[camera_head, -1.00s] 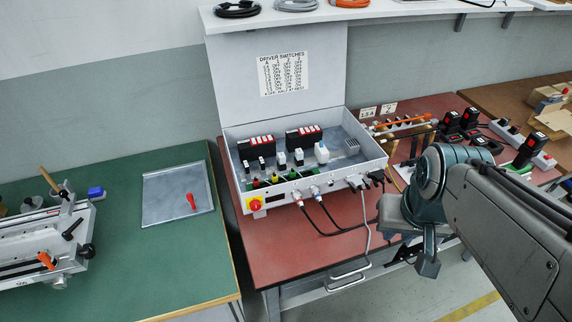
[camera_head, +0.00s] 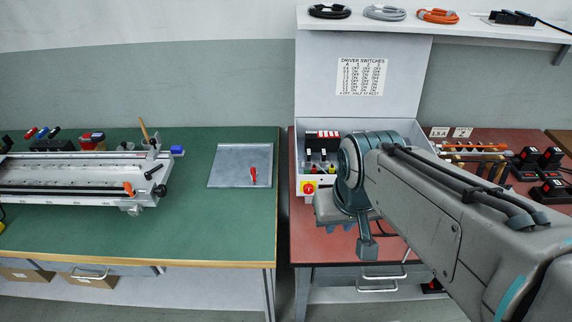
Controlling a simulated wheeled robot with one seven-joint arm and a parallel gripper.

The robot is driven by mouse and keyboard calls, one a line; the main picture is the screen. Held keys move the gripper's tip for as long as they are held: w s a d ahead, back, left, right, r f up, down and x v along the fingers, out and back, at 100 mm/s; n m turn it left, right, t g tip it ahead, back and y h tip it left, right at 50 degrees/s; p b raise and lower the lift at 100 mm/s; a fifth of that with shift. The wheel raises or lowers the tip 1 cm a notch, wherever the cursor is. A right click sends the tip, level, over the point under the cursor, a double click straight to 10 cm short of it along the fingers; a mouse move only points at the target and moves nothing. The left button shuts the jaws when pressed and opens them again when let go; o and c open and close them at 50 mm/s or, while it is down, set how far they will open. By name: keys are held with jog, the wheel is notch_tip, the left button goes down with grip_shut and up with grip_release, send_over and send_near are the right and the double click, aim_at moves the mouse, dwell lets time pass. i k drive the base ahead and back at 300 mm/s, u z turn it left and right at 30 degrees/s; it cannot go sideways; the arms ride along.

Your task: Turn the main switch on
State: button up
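A red rotary knob on a yellow plate, which looks like the main switch (camera_head: 308,188), sits on the front left of the white control box (camera_head: 312,201). The box has its lid raised and stands on the red-topped bench. The knob's on or off position is too small to tell. My arm crosses in front of the box and hides its right part. My gripper (camera_head: 366,246) hangs at the arm's end, below and right of the knob and apart from it, over the bench's front. Its fingers are too unclear to tell open from shut.
A green bench (camera_head: 200,226) on the left holds a metal gantry (camera_head: 75,178) and a grey tray (camera_head: 228,168) with a red-handled item. A narrow gap parts the benches. A shelf (camera_head: 450,24) with coiled cables runs above. Black devices (camera_head: 540,160) stand at right.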

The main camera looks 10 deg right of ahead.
aim_at(309, 188)
jog(key=u, duration=1.95)
jog(key=k, duration=1.2)
jog(key=z, duration=2)
jog(key=i, duration=0.5)
jog(key=z, duration=0.05)
